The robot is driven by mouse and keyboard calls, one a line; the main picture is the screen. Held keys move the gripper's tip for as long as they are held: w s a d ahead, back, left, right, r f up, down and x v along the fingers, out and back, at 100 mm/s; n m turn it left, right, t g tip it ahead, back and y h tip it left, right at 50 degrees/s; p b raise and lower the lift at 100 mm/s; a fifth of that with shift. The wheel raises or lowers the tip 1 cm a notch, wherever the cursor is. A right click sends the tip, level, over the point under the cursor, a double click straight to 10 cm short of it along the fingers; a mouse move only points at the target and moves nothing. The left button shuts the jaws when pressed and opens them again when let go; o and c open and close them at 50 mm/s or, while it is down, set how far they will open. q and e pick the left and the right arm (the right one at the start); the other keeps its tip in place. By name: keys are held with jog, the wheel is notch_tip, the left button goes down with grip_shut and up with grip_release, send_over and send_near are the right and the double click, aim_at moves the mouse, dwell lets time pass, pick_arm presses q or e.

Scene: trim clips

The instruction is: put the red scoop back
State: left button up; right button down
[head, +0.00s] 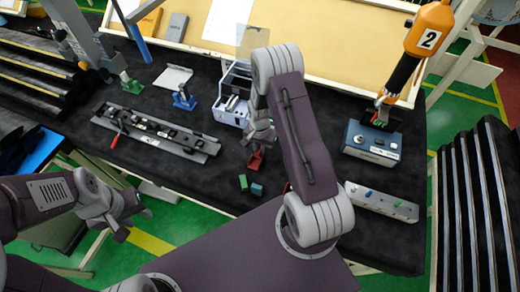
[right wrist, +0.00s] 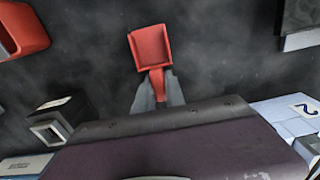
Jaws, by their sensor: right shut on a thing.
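The red scoop (head: 256,161) is held in my right gripper (head: 260,143) over the dark work table. The right wrist view shows its square, open pan (right wrist: 150,46) pointing away from the gripper, with its narrow handle between the two grey fingers (right wrist: 157,90). Whether the scoop touches the table is hard to tell. My left gripper (head: 126,218) hangs at the lower left, off the table's front edge and away from the scoop; its fingers are too small to read.
A blue-and-white compartment box (head: 232,98) stands behind my right gripper. A green block (head: 243,182) and a teal block (head: 257,189) lie in front. A red container (right wrist: 22,28) is at upper left in the wrist view. A long rail fixture (head: 155,132) lies left.

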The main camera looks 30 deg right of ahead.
jog(key=shift+f+b, duration=0.4)
jog(key=shift+f, duration=0.05)
jog(key=c, duration=1.4)
grip_release()
jog(key=shift+r, duration=0.1)
